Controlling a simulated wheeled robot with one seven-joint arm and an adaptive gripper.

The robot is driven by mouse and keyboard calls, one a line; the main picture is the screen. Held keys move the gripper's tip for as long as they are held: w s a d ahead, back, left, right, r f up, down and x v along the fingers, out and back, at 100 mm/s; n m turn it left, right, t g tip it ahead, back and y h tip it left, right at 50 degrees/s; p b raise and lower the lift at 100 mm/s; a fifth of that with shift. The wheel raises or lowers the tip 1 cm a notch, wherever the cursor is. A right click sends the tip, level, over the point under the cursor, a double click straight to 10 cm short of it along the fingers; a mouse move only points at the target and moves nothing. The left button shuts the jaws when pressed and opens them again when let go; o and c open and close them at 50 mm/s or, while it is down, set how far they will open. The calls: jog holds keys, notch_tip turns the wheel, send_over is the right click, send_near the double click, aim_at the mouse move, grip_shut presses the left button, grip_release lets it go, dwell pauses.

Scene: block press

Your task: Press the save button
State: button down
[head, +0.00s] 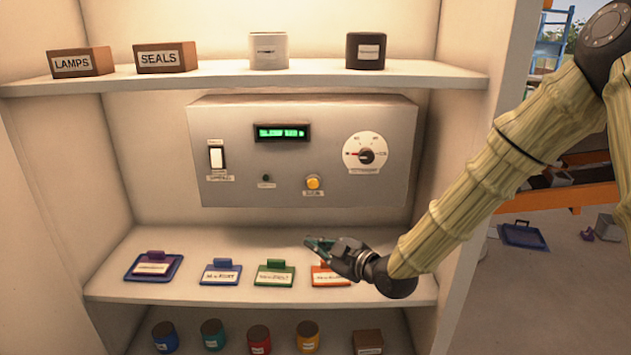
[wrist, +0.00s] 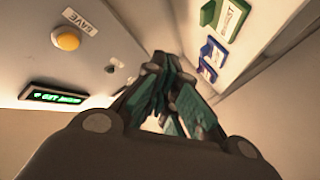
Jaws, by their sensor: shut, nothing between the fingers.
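The save button is a round yellow-orange button (head: 313,183) low on the grey control panel (head: 230,150), with a small label under it. In the wrist view the yellow button (wrist: 67,38) is at the upper left beside a label reading SAVE (wrist: 80,21). My gripper (head: 312,242) is shut and empty. It is below the panel, just above the middle shelf in the picture, and apart from the button. In the wrist view its fingers (wrist: 160,82) point away from the camera, with the button off to their left.
The panel also carries a white rocker switch (head: 217,157), a small dark knob (head: 266,178), a green display (head: 282,132) and a dial (head: 365,153). Labelled clipboard-like items, including a green one (head: 274,273) and an orange one (head: 331,275), lie on the middle shelf (head: 200,240).

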aim_at(313, 186)
notch_tip(313, 186, up, 10)
jog(key=w+a+n+t+y, duration=0.1)
jog(key=w+n, duration=0.1)
jog(key=shift+w+n+y+p, duration=0.3)
jog(key=shift+n+p, duration=0.05)
jog(key=shift+n, duration=0.05)
jog(key=shift+w+a+f, duration=0.1)
jog(key=w+p, duration=0.1)
jog(key=w, duration=0.7)
jog(key=shift+w+p, duration=0.3)
jog(key=shift+p, duration=0.1)
jog(key=shift+w+b, duration=0.55)
jog(key=shift+w, duration=0.35)
dwell(2.2)
jog(key=shift+s, duration=0.15)
jog(key=shift+s+b, duration=0.4)
jog(key=shift+s, duration=0.35)
